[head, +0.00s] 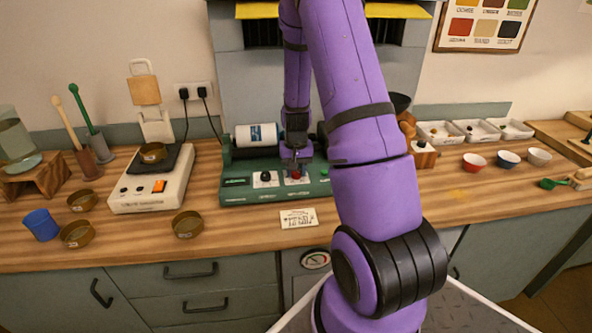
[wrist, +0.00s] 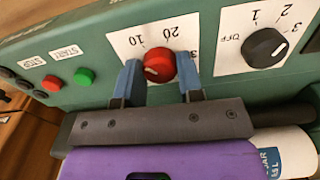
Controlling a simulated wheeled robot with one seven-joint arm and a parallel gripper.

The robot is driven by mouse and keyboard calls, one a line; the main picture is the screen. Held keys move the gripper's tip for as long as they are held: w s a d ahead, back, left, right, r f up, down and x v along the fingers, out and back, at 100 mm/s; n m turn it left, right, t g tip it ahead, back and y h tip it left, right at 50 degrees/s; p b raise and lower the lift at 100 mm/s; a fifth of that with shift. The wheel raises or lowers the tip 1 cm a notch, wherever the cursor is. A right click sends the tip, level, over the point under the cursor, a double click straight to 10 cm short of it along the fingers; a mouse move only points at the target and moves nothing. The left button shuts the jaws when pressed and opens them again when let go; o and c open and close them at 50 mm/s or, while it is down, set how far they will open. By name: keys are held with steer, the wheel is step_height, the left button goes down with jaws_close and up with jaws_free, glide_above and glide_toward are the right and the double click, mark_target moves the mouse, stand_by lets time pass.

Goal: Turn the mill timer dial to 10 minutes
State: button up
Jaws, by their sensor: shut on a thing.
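The red timer dial (wrist: 160,66) sits on a white plate on the green mill's front. The plate (wrist: 125,42) shows 10 and 20, with another number partly hidden by the right finger. The dial's white mark lies toward its left side in the wrist view, below the 10 rather than at it. My gripper (wrist: 160,80) has its blue fingers on either side of the dial and is shut on it. In the head view the dial (head: 296,176) is a small red spot under my gripper, on the mill (head: 232,188).
A black knob (wrist: 265,48) marked OFF, 1, 2, 3 is beside the timer plate. Green START (wrist: 84,76) and red STOP (wrist: 52,83) buttons are on the other side. A white jar (head: 256,136) lies on the mill. A paper card (head: 299,218) lies in front.

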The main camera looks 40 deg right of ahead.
steer(key=shift+m, duration=1.1)
steer(key=o, duration=0.9)
steer(key=shift+r, duration=0.1)
step_height(320, 180, up, 11)
steer(key=shift+f, duration=0.2)
